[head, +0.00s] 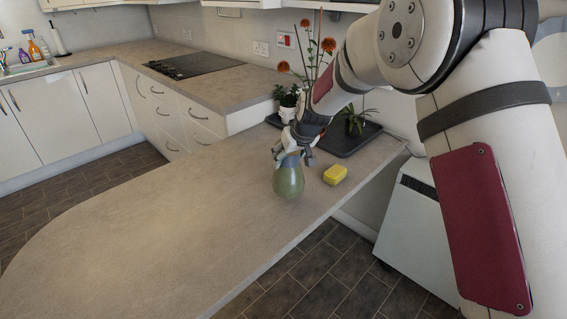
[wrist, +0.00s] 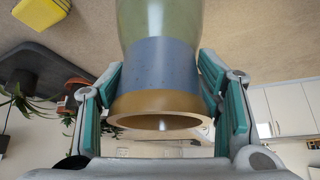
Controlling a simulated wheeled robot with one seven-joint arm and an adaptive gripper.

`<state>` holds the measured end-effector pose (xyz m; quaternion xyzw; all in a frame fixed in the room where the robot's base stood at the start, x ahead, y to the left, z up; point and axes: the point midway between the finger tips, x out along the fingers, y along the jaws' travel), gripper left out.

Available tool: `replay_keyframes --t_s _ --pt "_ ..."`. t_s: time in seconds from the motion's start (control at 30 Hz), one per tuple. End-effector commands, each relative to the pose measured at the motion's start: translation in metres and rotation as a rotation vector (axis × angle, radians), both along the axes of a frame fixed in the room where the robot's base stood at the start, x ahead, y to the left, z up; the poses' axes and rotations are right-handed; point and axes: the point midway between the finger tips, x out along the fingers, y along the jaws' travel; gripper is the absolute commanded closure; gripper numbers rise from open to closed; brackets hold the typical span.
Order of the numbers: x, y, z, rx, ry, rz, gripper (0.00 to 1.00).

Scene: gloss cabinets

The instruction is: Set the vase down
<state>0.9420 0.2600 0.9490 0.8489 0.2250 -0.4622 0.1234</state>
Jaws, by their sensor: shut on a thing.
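The vase (head: 288,179) has a rounded green body, with a blue-grey neck and a tan rim that show in the wrist view (wrist: 160,70). It is upright at the counter (head: 150,230), near its right edge. I cannot tell whether its base touches the surface. My gripper (head: 293,156) comes down from above and is shut on the vase's neck. In the wrist view my gripper (wrist: 163,100) has one finger on each side of the neck, just by the rim. The fingers hide part of the neck in the head view.
A yellow sponge-like block (head: 335,174) lies just right of the vase. A dark tray (head: 345,140) with potted plants (head: 354,122) and orange flowers is behind it. The counter to the left and front is clear. The counter's right edge drops to the floor beside a white heater (head: 415,225).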

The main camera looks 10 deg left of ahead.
Motion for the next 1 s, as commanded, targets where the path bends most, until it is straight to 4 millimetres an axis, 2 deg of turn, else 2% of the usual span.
replay_keyframes --t_s 0.1,0.2,0.37,0.6,0.97,1.0 --pt "0.011 0.013 0.0 0.002 -0.003 0.0 1.0" --pt "0.015 0.018 -0.001 0.001 -0.003 -0.001 1.0" --pt "0.015 0.018 -0.009 0.001 -0.002 -0.002 1.0" --pt "0.015 0.018 -0.035 0.001 -0.002 -0.002 1.0" --pt "0.016 0.018 -0.039 0.001 -0.003 -0.001 1.0" --pt "0.014 0.018 -0.04 0.0 0.001 -0.001 0.34"
